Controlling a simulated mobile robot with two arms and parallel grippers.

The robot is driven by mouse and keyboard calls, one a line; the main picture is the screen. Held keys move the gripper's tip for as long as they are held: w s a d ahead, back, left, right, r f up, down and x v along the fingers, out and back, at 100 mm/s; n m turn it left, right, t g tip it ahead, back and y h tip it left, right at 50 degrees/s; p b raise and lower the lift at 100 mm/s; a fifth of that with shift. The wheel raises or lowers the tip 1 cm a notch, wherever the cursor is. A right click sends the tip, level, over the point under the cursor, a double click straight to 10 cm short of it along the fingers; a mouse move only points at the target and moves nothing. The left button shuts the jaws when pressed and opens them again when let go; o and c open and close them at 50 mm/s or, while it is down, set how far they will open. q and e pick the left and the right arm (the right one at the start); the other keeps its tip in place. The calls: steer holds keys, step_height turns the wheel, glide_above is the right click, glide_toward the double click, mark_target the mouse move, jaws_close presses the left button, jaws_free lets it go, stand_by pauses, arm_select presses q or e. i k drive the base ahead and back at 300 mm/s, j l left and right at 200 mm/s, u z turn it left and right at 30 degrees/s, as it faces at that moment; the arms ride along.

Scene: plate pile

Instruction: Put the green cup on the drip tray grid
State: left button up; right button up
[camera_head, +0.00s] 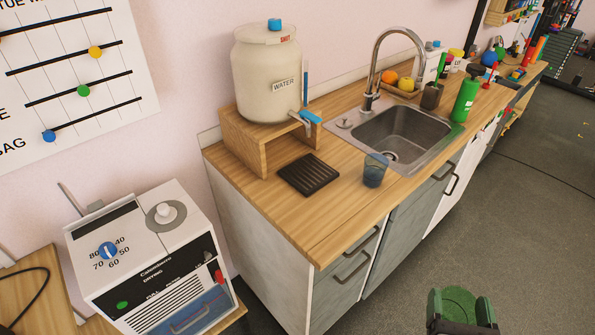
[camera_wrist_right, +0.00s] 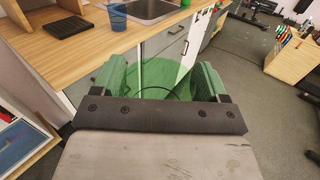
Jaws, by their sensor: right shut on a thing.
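The green cup (camera_wrist_right: 165,78) is see-through and sits between the two fingers of my right gripper (camera_wrist_right: 160,82) in the right wrist view. In the head view the cup (camera_head: 459,302) shows at the bottom right, between the fingers of my right gripper (camera_head: 462,314), which is shut on it. They are out in front of the counter, over the floor side. The drip tray grid (camera_head: 309,174) is a black slatted square on the wooden counter, bare on top. It also shows at the top left of the right wrist view (camera_wrist_right: 58,24). My left gripper is not in view.
A blue cup (camera_head: 375,170) stands on the counter right of the grid, near the sink (camera_head: 402,132). A water jar (camera_head: 268,75) with a blue-handled tap (camera_head: 307,118) stands on a wooden stand (camera_head: 243,143) behind the grid. Bare counter (camera_head: 310,225) lies in front of the grid.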

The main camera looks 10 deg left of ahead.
mark_target(307, 170)
steer(key=i+j+u, duration=0.1)
steer(key=u, duration=0.25)
steer(key=i+j+u, duration=0.1)
steer(key=u, duration=0.3)
steer(key=i+u, duration=0.15)
steer(key=u, duration=0.2)
steer(key=i+j, duration=0.1)
steer(key=i, duration=0.25)
